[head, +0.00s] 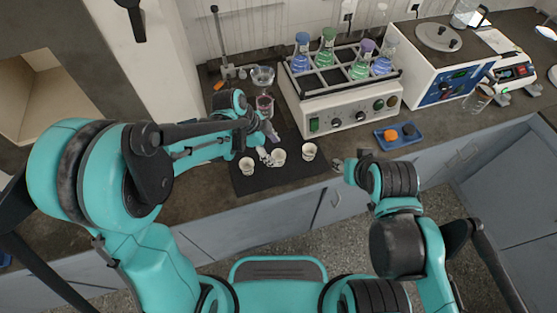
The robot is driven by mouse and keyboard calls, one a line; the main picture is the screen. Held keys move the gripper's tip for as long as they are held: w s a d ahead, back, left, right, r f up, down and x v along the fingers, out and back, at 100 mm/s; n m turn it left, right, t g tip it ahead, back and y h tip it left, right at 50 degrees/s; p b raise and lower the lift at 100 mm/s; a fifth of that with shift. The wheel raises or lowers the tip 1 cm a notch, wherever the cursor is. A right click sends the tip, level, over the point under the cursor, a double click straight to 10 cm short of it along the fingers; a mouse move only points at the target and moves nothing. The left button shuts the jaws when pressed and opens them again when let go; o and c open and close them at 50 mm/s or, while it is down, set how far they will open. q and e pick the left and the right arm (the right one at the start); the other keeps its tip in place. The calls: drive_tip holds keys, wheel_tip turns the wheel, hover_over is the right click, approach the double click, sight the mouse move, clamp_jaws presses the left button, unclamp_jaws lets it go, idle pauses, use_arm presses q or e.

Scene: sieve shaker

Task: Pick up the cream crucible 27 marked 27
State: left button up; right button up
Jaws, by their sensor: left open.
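Three small cream crucibles stand upright on a dark mat (285,180) on the bench: a left one (247,167), a middle one (278,158) and a right one (309,151). Their markings are too small to read, so I cannot tell which is crucible 27. My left gripper (267,150) is open just beside and behind the middle crucible, pointing down toward the mat. Contact between them cannot be told. My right gripper (343,166) is at the bench's front edge, to the right of the right crucible; its jaw opening is unclear.
A shaker (345,118) holding flasks of coloured liquid stands behind the mat. A blue tray (398,136) with orange and dark items lies right of it. A glass bowl (262,76) and a beaker (264,105) stand behind my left gripper. A white-and-blue device (440,75) is farther right.

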sight(278, 156)
use_arm(q)
drive_tip(key=b+x, duration=0.1)
drive_tip(key=x, duration=0.1)
drive_tip(key=b+x, duration=0.1)
drive_tip(key=x, duration=0.2)
drive_tip(key=shift+a+f+b, duration=0.2)
drive_tip(key=shift+f+b, duration=0.05)
drive_tip(key=shift+b, duration=0.05)
drive_tip(key=shift+r, duration=0.1)
drive_tip(key=c, duration=1.3)
